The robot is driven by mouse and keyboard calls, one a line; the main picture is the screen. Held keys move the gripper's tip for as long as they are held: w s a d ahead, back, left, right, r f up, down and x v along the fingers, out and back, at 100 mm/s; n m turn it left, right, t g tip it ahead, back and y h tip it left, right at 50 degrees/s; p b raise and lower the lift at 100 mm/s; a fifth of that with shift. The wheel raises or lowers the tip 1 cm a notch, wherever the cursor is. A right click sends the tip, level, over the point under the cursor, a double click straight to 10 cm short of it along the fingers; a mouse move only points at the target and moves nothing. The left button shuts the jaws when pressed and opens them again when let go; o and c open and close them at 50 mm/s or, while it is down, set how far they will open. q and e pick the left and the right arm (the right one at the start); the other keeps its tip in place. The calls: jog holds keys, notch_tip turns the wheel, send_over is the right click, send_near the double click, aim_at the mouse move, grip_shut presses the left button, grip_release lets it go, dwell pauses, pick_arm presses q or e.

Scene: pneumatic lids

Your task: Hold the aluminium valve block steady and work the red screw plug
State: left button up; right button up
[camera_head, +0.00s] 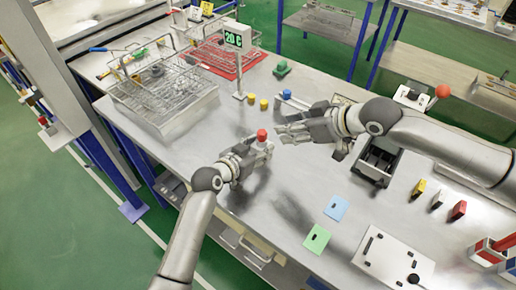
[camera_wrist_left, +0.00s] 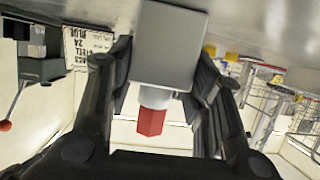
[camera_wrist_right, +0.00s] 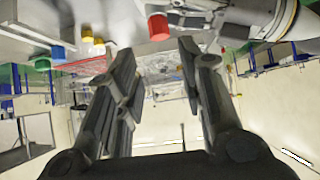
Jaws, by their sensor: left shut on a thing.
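The aluminium valve block (camera_wrist_left: 168,45) is a grey cuboid between the fingers of my left gripper (camera_head: 255,152), which is shut on it just above or on the bench; I cannot tell which. The red screw plug (camera_head: 262,134) stands upright in it on a pale collar, and it also shows in the left wrist view (camera_wrist_left: 150,122). My right gripper (camera_head: 281,128) is open and empty, its fingers level and pointing left, near the plug. The plug also shows beyond its fingers in the right wrist view (camera_wrist_right: 158,27), apart from them. The block's lower part is hidden by my left fingers.
Yellow pieces (camera_head: 264,103), a blue piece (camera_head: 287,94) and a green piece (camera_head: 281,68) stand behind. A "20 C" sign (camera_head: 238,38) and wire basket (camera_head: 165,90) are further left.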

jog(key=shift+o, duration=1.2)
jog(key=m+g+h, duration=0.4)
jog(key=m+h, duration=0.1)
jog(key=h, duration=0.2)
send_near(261, 137)
jog(key=shift+w+d+x, duration=0.1)
jog(key=shift+w+x, duration=0.05)
jog(key=shift+x, duration=1.4)
jog(key=shift+w+d+x, duration=0.1)
jog(key=shift+x, duration=1.5)
jog(key=shift+w+d+x, duration=0.1)
jog(key=shift+w+x, duration=0.05)
jog(key=shift+x, duration=1.4)
jog(key=shift+s, duration=0.25)
jog(key=shift+m, duration=0.3)
jog(key=m, duration=0.1)
jog(key=m+h, duration=0.1)
jog(key=m, duration=0.2)
jog(key=shift+s+a+m+t, duration=0.1)
jog(key=shift+a+m+t, duration=0.2)
jog(key=shift+m, duration=0.1)
jog(key=m+h, duration=0.1)
jog(key=m, duration=0.2)
jog(key=shift+a, duration=0.1)
